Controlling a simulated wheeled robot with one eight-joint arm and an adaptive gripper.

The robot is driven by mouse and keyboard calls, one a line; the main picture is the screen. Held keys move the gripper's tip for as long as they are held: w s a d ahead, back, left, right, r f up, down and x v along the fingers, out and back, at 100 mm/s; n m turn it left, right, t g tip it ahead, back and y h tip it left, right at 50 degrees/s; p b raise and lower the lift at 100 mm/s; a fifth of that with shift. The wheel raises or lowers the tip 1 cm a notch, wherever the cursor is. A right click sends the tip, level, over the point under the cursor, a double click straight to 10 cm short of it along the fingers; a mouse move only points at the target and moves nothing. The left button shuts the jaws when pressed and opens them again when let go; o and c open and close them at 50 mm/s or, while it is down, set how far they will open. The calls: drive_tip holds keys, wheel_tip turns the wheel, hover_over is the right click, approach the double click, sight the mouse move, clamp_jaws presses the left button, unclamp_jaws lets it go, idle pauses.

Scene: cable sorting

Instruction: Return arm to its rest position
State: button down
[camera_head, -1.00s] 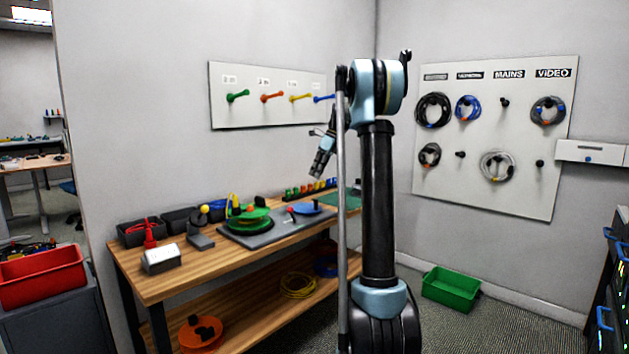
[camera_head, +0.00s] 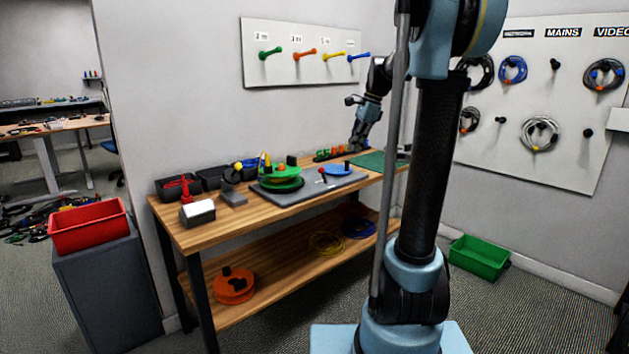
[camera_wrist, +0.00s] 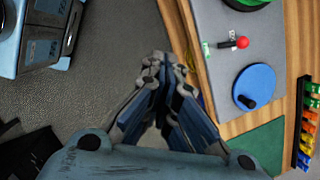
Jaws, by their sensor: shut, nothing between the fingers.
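My gripper (camera_head: 359,143) is raised in front of the workbench (camera_head: 225,235), near its right end, with its fingers pointing down. In the wrist view my gripper (camera_wrist: 163,68) shows its fingertips together with nothing between them. Below it there are the carpet and the bench's front edge. The grey winding board with a blue disc (camera_wrist: 254,86) and a red-knobbed lever (camera_wrist: 241,42) lies to the right in that view, apart from the fingers. A green reel (camera_head: 281,178) sits on the board's left part in the head view.
Black bins (camera_head: 178,187) and a white box (camera_head: 197,212) stand on the bench's left. A red bin (camera_head: 90,226) sits on a grey cabinet at left. A green crate (camera_head: 480,257) is on the floor at right. Coiled cables hang on the wall board (camera_head: 545,95).

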drive_tip(key=s+d+f+n+t+h, duration=0.1)
drive_tip(key=s+f+n, duration=0.3)
drive_tip(key=s, duration=0.6)
drive_tip(key=s+d+f+n+h, duration=0.1)
drive_tip(key=s+f+n, duration=0.35)
drive_tip(key=s, duration=0.55)
drive_tip(key=s+d+f+n+h, duration=0.1)
drive_tip(key=s+d+f+n, duration=0.1)
drive_tip(key=s+f+n, duration=0.5)
drive_tip(key=s+f, duration=0.6)
drive_tip(key=f, duration=0.1)
drive_tip(key=shift+s+d+f+n+t, duration=0.2)
drive_tip(key=shift+d+f+n+t, duration=0.05)
drive_tip(key=shift+n+t, duration=0.15)
